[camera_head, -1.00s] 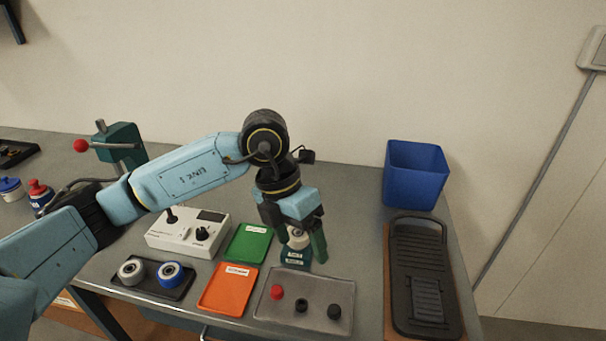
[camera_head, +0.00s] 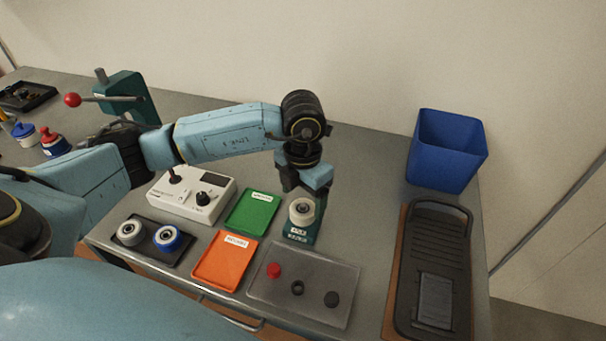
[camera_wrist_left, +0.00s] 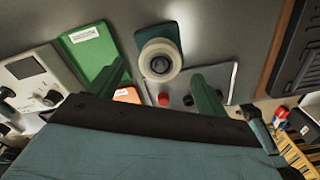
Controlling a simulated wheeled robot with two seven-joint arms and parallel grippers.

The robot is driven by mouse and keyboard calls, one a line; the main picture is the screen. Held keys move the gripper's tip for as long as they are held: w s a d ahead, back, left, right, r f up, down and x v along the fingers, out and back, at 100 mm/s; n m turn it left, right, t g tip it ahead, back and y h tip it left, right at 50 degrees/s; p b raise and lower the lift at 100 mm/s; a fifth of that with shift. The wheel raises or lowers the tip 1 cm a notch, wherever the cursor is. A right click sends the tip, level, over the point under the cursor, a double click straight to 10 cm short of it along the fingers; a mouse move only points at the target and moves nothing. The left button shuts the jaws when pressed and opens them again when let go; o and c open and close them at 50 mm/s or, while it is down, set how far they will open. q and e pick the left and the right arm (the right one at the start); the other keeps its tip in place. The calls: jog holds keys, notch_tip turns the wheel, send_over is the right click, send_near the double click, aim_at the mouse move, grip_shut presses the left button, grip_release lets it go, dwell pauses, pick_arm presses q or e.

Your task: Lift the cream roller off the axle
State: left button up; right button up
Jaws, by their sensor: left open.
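The cream roller (camera_head: 302,211) sits on its axle on a small dark green labelled stand (camera_head: 299,235). In the left wrist view the cream roller (camera_wrist_left: 160,59) shows its dark centre, ahead of the fingers and midway between them. My left gripper (camera_wrist_left: 158,85) is open and empty, with a green finger on each side. In the head view the left gripper (camera_head: 306,185) is just behind and above the roller, and its fingers are mostly hidden. Whether the fingers reach alongside the roller I cannot tell. My right gripper is not in view.
A green tray (camera_head: 252,212) and an orange tray (camera_head: 225,261) lie left of the stand. A grey plate (camera_head: 322,292) with small parts lies in front. Two wheels share a black tray (camera_head: 152,243). A blue bin (camera_head: 445,150) stands back right.

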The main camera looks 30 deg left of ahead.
aim_at(303, 205)
pick_arm(q)
notch_tip(303, 205, down, 2)
jog(key=shift+f, duration=0.6)
jog(key=c, duration=0.9)
jog(key=o, duration=0.3)
jog(key=c, duration=0.5)
jog(key=shift+o, duration=0.2)
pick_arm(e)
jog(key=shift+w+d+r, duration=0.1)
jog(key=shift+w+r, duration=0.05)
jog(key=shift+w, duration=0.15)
